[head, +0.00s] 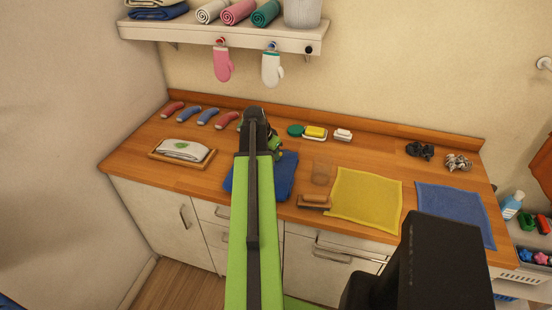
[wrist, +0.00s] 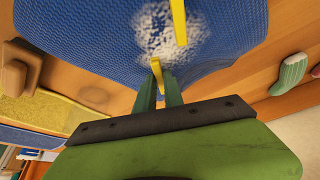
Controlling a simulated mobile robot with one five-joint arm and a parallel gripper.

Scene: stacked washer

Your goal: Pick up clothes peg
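In the wrist view my gripper (wrist: 159,82) has two green fingers close together, angled in toward their tips. A narrow yellow piece (wrist: 156,70), perhaps the clothes peg, shows between the fingertips. I cannot tell whether the fingers press on it. A second yellow bar (wrist: 178,20) lies beyond it over a white speckled patch on the blue cloth (wrist: 90,35). I cannot tell whether both are one peg. In the head view my gripper (head: 276,148) is over the back of the folded blue cloth (head: 284,182), and my arm hides much of that area. No peg is distinguishable there.
A brush (head: 314,202), a clear glass (head: 322,173) and a yellow cloth (head: 366,198) are to the right. Soap dishes (head: 315,133) stand behind. Several socks (head: 208,116) and a tray with a white cloth (head: 182,150) are to the left. A shelf (head: 220,33) hangs above.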

